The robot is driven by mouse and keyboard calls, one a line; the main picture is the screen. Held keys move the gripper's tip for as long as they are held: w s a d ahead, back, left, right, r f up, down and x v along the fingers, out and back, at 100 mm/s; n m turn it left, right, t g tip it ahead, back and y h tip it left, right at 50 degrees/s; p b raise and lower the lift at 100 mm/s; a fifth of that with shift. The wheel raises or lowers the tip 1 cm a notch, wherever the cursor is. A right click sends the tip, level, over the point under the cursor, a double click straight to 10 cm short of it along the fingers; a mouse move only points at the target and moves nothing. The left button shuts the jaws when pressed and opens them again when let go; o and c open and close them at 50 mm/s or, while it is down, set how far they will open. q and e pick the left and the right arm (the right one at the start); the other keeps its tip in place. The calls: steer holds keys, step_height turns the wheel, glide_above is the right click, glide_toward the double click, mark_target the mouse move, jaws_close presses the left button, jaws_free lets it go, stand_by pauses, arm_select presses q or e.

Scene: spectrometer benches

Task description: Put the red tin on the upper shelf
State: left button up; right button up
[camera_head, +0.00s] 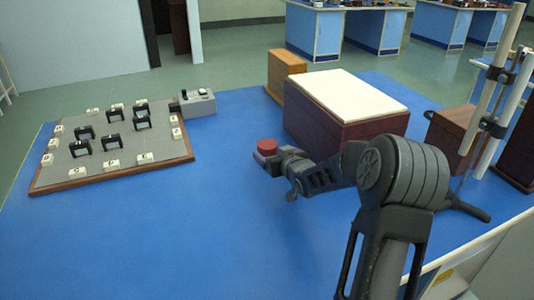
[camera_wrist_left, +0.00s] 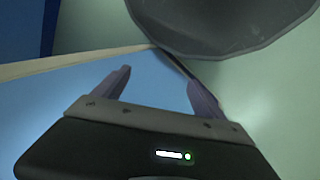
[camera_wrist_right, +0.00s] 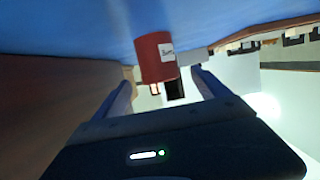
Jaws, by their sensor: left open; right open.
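The red tin (camera_head: 267,146) stands on the blue bench top, left of the dark box with a cream top. In the right wrist view the tin (camera_wrist_right: 153,58), with a small white label, shows just ahead of the fingertips. My right gripper (camera_head: 270,162) is open and close to the tin, covering its lower part in the head view; I cannot tell if they touch. My left gripper (camera_wrist_left: 157,77) is open and empty, seen only in its wrist view. I cannot make out an upper shelf for certain in any view.
The box with a cream top (camera_head: 345,97) stands right of the tin, with a wooden block (camera_head: 287,72) behind it. A framed grey board (camera_head: 110,140) with small black and white parts lies left, beside a grey device (camera_head: 198,104). The front-left bench is clear.

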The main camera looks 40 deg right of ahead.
mark_target(267, 148)
steer(key=shift+w+d+f, duration=0.15)
steer(key=shift+w, duration=0.35)
steer(key=x, duration=0.5)
steer(key=shift+w+f+p, duration=0.1)
steer(key=shift+p, duration=0.3)
steer(key=shift+c, duration=0.4)
steer(key=c, duration=1.5)
